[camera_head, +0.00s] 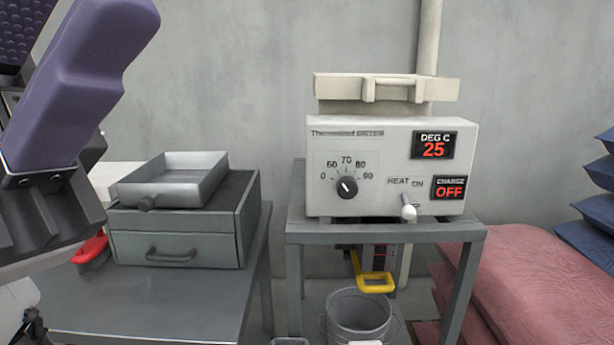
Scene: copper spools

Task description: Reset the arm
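My gripper (72,14) is at the upper left, close to the camera and partly cut off by the frame edge. Its two purple padded fingers point upward. A gap with bare wall showing lies between them, and I see nothing held in it. The rest of my arm is mostly out of view at the left. No copper spool is visible.
A grey drawer box (175,248) with a metal tray (178,185) on top stands on the left table (150,305). A heater unit (330,195) reading 25 and OFF stands on a stand (385,235). A bucket (358,315) is below; pink sacks (530,290) lie right.

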